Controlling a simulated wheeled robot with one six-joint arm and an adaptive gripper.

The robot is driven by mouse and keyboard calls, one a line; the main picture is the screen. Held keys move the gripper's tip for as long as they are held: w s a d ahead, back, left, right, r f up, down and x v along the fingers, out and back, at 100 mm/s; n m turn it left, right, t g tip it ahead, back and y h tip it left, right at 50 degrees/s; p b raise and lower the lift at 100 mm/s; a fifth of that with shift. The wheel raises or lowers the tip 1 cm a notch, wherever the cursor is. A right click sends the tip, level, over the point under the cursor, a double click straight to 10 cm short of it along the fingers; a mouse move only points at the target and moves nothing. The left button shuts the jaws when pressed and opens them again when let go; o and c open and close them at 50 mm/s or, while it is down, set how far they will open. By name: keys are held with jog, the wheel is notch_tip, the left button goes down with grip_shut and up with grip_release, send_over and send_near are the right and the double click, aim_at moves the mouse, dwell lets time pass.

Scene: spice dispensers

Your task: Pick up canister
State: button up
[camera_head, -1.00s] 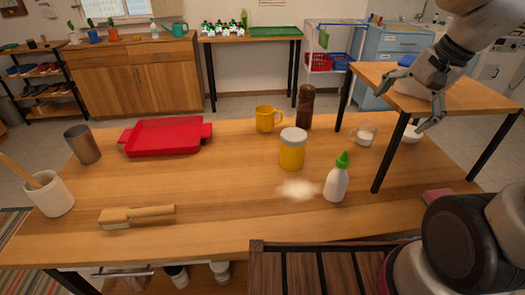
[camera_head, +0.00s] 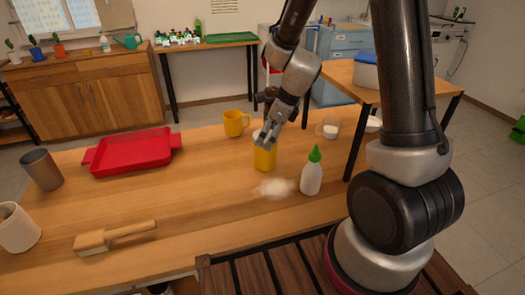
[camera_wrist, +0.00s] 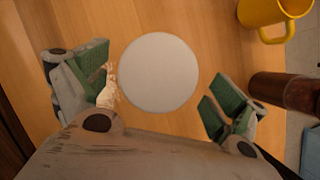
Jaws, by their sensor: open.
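The canister (camera_head: 265,158) is yellow with a pale lid and stands upright on the wooden table. In the wrist view its round white lid (camera_wrist: 159,73) lies between the two fingers, seen from above. My gripper (camera_head: 265,138) is over the canister's top, fingers pointing down. In the wrist view my gripper (camera_wrist: 165,88) is open, one finger on each side of the lid, with gaps visible on both sides. The gripper hides part of the canister's top in the head view.
A white bottle with a green cap (camera_head: 312,172) stands right of the canister, near a pale powder patch (camera_head: 275,188). A yellow mug (camera_head: 235,123) and a dark brown bottle (camera_wrist: 280,89) are close behind. A red tray (camera_head: 133,151) and wooden brush (camera_head: 112,237) lie left. A raised shelf (camera_head: 355,82) is at right.

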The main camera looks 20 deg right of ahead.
jog(key=x, duration=0.4)
jog(key=shift+a+f, duration=0.1)
jog(key=shift+a, duration=0.05)
jog(key=c, duration=1.2)
